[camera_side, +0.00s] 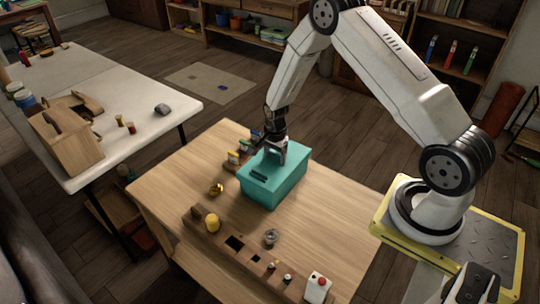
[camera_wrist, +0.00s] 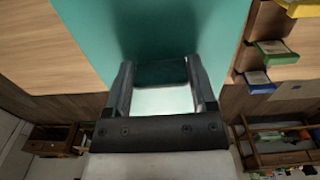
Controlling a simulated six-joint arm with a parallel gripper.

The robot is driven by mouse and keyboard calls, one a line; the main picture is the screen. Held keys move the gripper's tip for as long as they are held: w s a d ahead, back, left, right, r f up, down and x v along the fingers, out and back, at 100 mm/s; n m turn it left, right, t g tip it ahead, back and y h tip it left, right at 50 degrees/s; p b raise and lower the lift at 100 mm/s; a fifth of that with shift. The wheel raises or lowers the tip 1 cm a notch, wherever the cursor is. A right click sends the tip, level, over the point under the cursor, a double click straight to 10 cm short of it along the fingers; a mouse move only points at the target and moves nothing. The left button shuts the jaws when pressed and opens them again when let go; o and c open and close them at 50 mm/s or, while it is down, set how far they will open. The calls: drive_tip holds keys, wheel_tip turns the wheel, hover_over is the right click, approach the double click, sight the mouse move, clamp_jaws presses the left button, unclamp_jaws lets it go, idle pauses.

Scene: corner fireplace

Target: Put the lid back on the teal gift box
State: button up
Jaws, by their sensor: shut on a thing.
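The teal gift box (camera_side: 262,193) stands upright on the wooden table, with its teal lid (camera_side: 294,160) over its top. No clear gap shows between lid and box in the side view, but I cannot tell whether the lid is fully seated. My gripper (camera_side: 275,153) points down at the lid from above. In the wrist view, my gripper (camera_wrist: 160,72) has its two fingers either side of a dark teal handle (camera_wrist: 160,73) on the lid and is shut on it. The lid's teal surface fills the upper middle there and hides the box.
A wooden block with slots (camera_side: 235,243) and a yellow knob (camera_side: 212,222) lies along the table front. A gold ring-like piece (camera_side: 216,189) and small coloured items (camera_side: 233,157) are left of the box. A white block with a red button (camera_side: 318,287) stands front right.

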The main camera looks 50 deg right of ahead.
drive_tip(key=shift+f, duration=1.2)
idle(0.6)
drive_tip(key=o, duration=1.2)
drive_tip(key=shift+c, duration=0.2)
drive_tip(key=shift+r, duration=0.1)
drive_tip(key=shift+r, duration=3.75)
drive_tip(key=shift+r, duration=0.15)
